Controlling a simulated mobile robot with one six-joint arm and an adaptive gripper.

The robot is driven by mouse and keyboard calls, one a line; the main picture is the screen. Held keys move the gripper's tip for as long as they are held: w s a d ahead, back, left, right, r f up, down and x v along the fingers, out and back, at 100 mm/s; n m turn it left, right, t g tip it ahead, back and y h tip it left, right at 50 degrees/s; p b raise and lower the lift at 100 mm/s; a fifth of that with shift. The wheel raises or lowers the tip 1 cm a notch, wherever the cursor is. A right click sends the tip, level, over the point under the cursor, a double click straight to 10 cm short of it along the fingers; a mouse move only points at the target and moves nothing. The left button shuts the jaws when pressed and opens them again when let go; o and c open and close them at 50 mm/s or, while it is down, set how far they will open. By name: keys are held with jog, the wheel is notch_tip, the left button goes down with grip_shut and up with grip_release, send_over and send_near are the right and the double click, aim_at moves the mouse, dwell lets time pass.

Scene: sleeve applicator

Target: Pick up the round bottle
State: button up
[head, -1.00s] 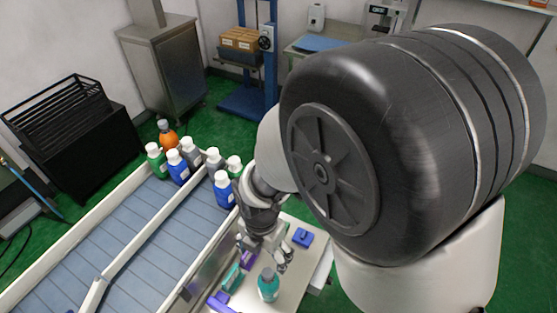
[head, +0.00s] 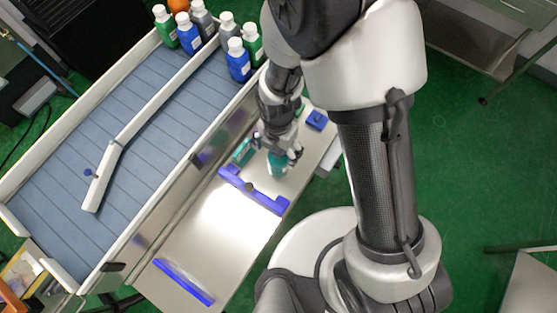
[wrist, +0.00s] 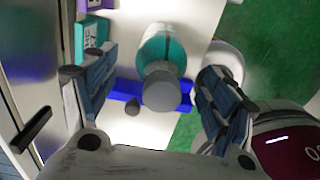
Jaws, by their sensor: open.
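The round bottle (head: 277,164) is teal with a grey cap and stands on the pale table beside the conveyor. In the wrist view the round bottle (wrist: 163,48) shows its teal body and its cap towards the camera. My gripper (head: 284,151) is at the bottle and partly covers it in the head view. In the wrist view my gripper (wrist: 152,75) is open, one finger left and one right of the bottle, with visible gaps on both sides.
A teal box-shaped item (head: 243,152) stands close left of the bottle. A blue-purple bracket (head: 265,201) lies in front, and a blue block (head: 317,120) behind to the right. Several bottles stand on the conveyor (head: 95,130). The near tabletop is clear up to a blue bar (head: 184,282).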

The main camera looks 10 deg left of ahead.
notch_tip(320, 180, down, 4)
jog(key=shift+d+f+b, duration=0.1)
jog(key=shift+b, duration=0.6)
jog(key=shift+c, duration=0.2)
grip_shut()
dwell(0.3)
